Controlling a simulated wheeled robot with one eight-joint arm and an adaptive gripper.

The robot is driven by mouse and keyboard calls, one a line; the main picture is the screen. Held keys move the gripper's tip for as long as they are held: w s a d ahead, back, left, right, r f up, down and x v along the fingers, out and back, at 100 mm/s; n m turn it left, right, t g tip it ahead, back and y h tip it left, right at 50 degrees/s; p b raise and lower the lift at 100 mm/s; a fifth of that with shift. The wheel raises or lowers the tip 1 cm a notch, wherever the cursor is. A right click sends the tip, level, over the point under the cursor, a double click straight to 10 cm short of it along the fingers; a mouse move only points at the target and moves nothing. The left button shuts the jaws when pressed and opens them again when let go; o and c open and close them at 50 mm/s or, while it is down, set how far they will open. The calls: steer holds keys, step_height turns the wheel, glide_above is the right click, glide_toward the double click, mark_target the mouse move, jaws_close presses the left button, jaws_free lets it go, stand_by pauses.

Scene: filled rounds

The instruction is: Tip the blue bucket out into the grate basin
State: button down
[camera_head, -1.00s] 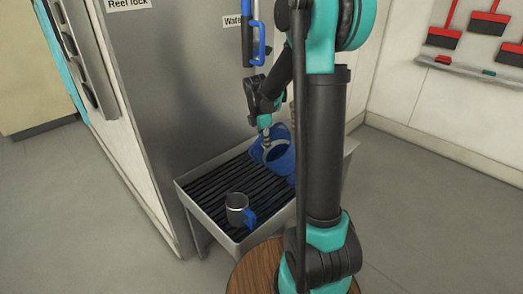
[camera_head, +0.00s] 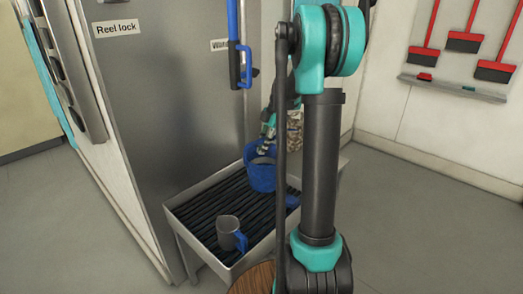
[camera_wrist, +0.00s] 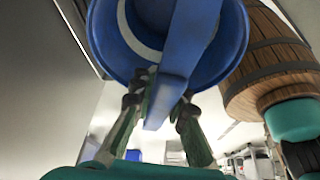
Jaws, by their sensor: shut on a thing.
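The blue bucket (camera_head: 261,176) is at the far end of the grate basin (camera_head: 190,240), over its dark slats. It looks near upright in the head view; I cannot tell whether it touches the slats. My gripper (camera_head: 266,148) is at the bucket's top, partly hidden behind my arm. In the wrist view, the bucket (camera_wrist: 228,45) fills the upper middle, and my gripper's fingers (camera_wrist: 160,105) are shut on its broad blue handle. What the bucket holds cannot be made out.
A grey mug with a blue handle (camera_head: 228,232) stands in the near part of the basin. A small blue piece (camera_head: 292,201) shows beside my arm. A steel cabinet (camera_head: 170,110) rises behind the basin, with a blue-handled fitting (camera_head: 240,65). Floor at right is clear.

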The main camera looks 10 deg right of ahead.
mark_target(260, 140)
steer(key=shift+r, duration=3.5)
